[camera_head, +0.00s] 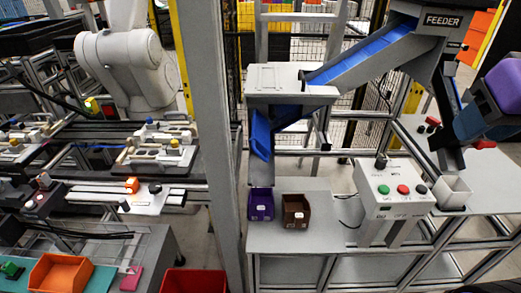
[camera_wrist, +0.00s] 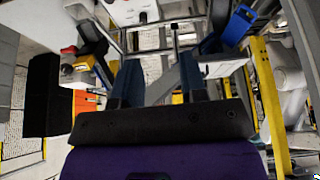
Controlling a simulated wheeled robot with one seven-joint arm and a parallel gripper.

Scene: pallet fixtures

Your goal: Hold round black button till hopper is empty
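The grey control box (camera_head: 384,200) stands on the right bench. Its sloped face carries a green button, a red button and a round black button (camera_head: 421,189) at the right end. A black knob (camera_head: 381,161) sits on its top. The grey hopper marked FEEDER (camera_head: 443,20) is at the upper right; its inside is hidden. My gripper (camera_head: 468,124) is at the right, above and right of the black button and apart from it. In the wrist view its two dark blue fingers (camera_wrist: 160,82) stand apart with nothing seen between them.
A grey chute (camera_head: 448,130) ends above a white cup (camera_head: 455,190) near my gripper. A blue conveyor (camera_head: 360,55) slopes down left from the feeder. A purple bin (camera_head: 260,204) and a brown bin (camera_head: 296,210) stand on the bench. A grey post (camera_head: 210,130) stands farther left.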

